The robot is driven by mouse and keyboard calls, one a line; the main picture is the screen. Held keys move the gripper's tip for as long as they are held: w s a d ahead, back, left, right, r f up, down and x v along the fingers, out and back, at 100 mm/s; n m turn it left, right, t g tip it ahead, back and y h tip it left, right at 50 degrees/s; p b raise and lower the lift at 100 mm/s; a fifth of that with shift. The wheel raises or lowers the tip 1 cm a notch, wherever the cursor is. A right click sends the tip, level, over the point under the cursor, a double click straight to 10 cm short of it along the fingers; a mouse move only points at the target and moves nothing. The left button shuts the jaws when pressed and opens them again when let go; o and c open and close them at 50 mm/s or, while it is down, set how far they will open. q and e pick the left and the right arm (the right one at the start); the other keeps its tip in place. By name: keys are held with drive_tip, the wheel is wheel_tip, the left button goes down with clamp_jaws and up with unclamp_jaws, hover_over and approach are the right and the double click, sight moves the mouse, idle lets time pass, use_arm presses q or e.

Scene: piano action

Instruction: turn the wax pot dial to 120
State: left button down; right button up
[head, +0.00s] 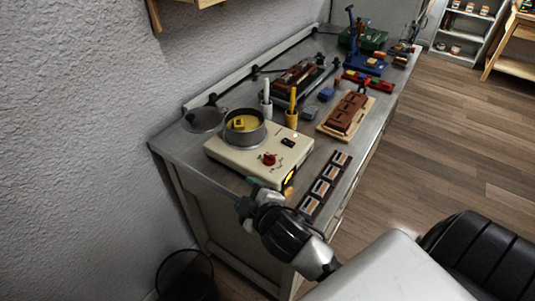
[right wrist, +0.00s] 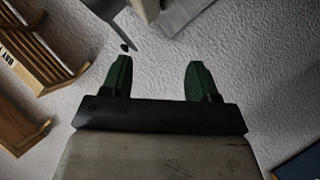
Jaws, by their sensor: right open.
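The wax pot (head: 225,150) is a cream box on the metal bench, with a round grey pot of yellow wax (head: 243,124) on top. Its red dial (head: 269,159) is on the top panel, near the front edge; its setting is too small to read. My right gripper (head: 246,196) is at the bench's near edge, in front of the wax pot and apart from the dial. In the right wrist view its green fingers (right wrist: 158,80) are spread, with only wall between them. My left gripper is not in view.
A round lid (head: 204,119) lies behind the pot. White and yellow holders (head: 291,118) stand to its right. A dark strip with several small pieces (head: 325,184) lies right of my gripper, with a brown block on a wooden board (head: 328,131) beyond. A dark bin (head: 187,275) stands below.

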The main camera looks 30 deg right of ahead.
drive_tip(key=w+a+r+n+t+y, duration=0.3)
drive_tip(key=r+n+y, duration=0.2)
drive_tip(key=r+n, duration=0.15)
drive_tip(key=w+a+r+n+t+y, duration=0.35)
drive_tip(key=r+n, duration=0.25)
drive_tip(key=n, duration=0.2)
drive_tip(key=a+r+n+g+y, duration=0.3)
drive_tip(key=a+n+g+y, duration=0.3)
drive_tip(key=n+y, duration=0.6)
drive_tip(key=n+g+h, duration=1.5)
drive_tip(key=n+h, duration=0.5)
drive_tip(key=n, duration=0.3)
hover_over(269, 155)
wheel_tip(269, 155, down, 5)
drive_tip(key=shift+t, duration=0.25)
wheel_tip(269, 155, down, 11)
drive_tip(key=shift+r+p, duration=0.1)
drive_tip(key=shift+p, duration=0.95)
